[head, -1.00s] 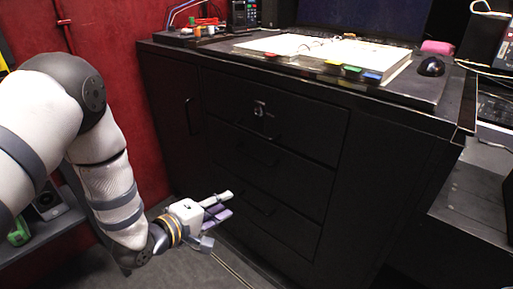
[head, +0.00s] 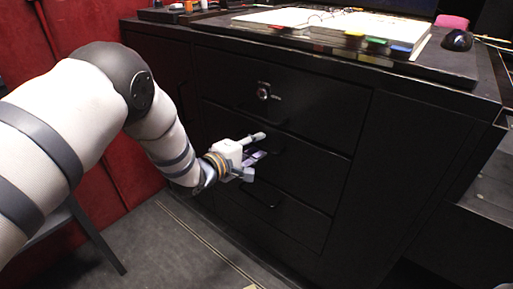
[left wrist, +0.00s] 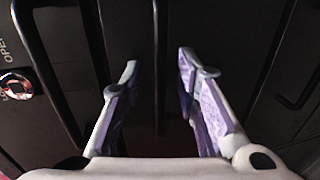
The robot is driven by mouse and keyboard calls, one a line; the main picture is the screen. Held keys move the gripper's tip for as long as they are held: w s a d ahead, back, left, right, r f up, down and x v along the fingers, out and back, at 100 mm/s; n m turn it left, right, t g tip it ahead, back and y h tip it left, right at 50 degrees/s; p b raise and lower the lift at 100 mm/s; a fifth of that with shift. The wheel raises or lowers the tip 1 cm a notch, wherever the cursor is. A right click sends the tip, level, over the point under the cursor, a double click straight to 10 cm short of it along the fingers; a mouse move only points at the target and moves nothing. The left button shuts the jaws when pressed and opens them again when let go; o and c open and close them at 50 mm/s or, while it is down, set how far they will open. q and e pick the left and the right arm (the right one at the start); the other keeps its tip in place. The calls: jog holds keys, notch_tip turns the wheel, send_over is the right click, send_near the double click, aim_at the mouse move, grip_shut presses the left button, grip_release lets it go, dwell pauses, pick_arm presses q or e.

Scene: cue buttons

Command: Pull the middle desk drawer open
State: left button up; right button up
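The black desk has a stack of drawers. The middle drawer (head: 310,172) looks shut, its front about level with the others. My left gripper (head: 260,147), white with purple pads, is in front of the middle drawer and hides its handle in the head view. In the left wrist view, the open fingers (left wrist: 158,62) stand on either side of a dark bar (left wrist: 158,25), apparently the middle drawer's handle. A gap shows on both sides of the bar. How deep it sits between the fingers is hard to tell. My right gripper is out of view.
The top drawer (head: 330,105) has a lock (head: 264,91). The lower drawer (head: 312,225) has a dark handle. On the desk top are an open binder (head: 330,20), a mouse (head: 457,40) and a pink item (head: 452,21). Bare floor (head: 165,245) lies in front.

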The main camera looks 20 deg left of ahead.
pick_arm(q)
jog(key=shift+w, duration=0.2)
grip_shut()
jog(key=shift+s, duration=0.1)
